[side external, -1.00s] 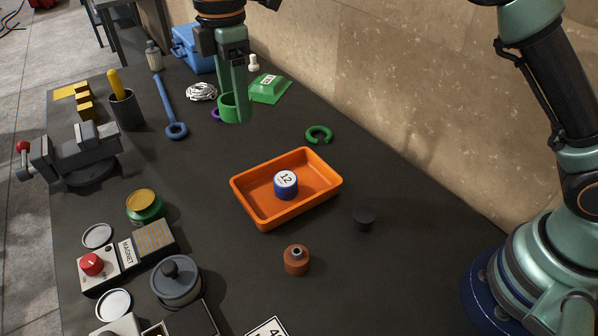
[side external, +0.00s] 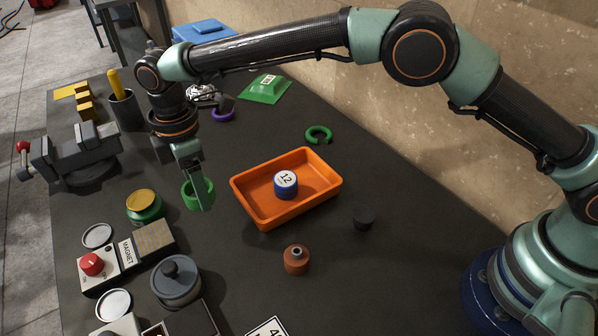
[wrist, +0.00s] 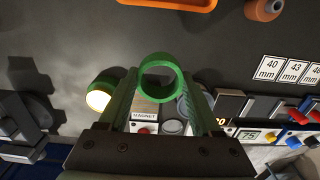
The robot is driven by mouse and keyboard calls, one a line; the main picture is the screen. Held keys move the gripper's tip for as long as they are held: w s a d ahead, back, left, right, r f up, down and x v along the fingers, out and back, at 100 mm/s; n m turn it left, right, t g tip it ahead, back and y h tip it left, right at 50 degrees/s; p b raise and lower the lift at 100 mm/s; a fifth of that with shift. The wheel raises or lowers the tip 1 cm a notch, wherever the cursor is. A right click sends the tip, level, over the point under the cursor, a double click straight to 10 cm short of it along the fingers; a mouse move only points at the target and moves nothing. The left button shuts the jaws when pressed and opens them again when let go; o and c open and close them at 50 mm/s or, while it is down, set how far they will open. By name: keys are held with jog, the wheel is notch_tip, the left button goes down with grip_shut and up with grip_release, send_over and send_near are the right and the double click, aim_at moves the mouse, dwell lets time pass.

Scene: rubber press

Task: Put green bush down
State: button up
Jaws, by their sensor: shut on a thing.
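The green bush (side external: 188,199) is a short open ring, held at the end of my gripper (side external: 199,188) left of the orange tray (side external: 262,219). In the wrist view the bush (wrist: 162,97) sits between my two fingertips, and I see bench items through its hole. My gripper (wrist: 160,78) is shut on it. The bush appears raised, but its exact height above the bench is hard to tell. A blue bush marked 12 (side external: 286,190) stands in the tray.
The green-yellow jar (side external: 145,207), the magnet box (side external: 125,258) and a grey lidded pot (side external: 176,282) stand left and in front. Bare bench lies between jar and tray.

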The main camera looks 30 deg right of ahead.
aim_at(211, 230)
notch_tip(211, 230, down, 9)
jog(key=shift+f, duration=0.15)
dwell(0.4)
jog(key=shift+f, duration=0.15)
jog(key=o, duration=1.3)
